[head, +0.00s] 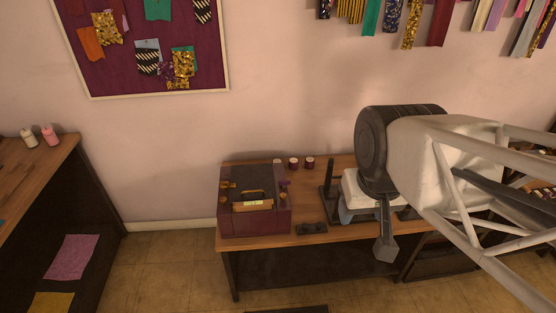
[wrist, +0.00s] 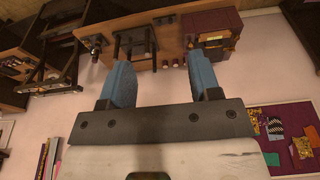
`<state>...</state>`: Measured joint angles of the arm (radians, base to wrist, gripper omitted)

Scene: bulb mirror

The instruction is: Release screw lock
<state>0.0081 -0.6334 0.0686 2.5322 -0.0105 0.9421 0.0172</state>
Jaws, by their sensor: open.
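A dark purple box (head: 243,224) with gold fittings and a cream-and-gold piece on top stands at the left end of the wooden table. It also shows at the upper right of the wrist view (wrist: 216,24). I cannot make out which part is the screw lock; small details on the box are too small to tell. My gripper (wrist: 162,82) is open, with its two blue fingers apart and nothing between them. In the head view it is partly hidden by my arm, right of the box and over the table's right part.
A black stand (head: 328,180) with an upright post is beside my gripper, and a small black block (head: 311,228) lies at the table's front edge. Several small dark red jars (head: 294,163) stand behind the box. A framed board (head: 150,92) hangs on the wall.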

